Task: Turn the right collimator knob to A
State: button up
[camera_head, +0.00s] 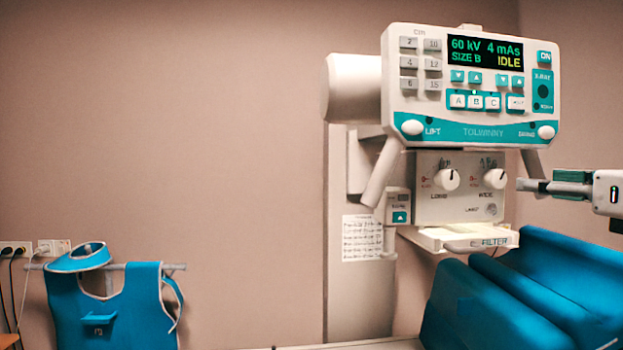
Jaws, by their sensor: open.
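The collimator box (458,203) hangs under the console. Its right knob (495,179), above the label WIDE, is round and white with a dark pointer mark that seems to tilt up and to the right. The small letters above it are too blurred to read surely. The left knob (447,179), above the label LONG, looks alike. My gripper (524,185) comes in from the right edge, its fingers pointing left. It is just right of the right knob in the picture, apparently not touching it, and holds nothing. Its finger gap is seen nearly edge-on.
Above is the console (470,132), its display (485,52) reading 60 kV, 4 mAs, SIZE B, IDLE. A slanted handle (381,172) is left of the box. A filter tray (458,239) is below. Blue cushions (480,300) fill the lower right. A blue apron (105,310) hangs left.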

aim_at(500, 181)
jog(key=w, duration=1)
jog(key=shift+a, duration=0.3)
jog(key=c, duration=1.2)
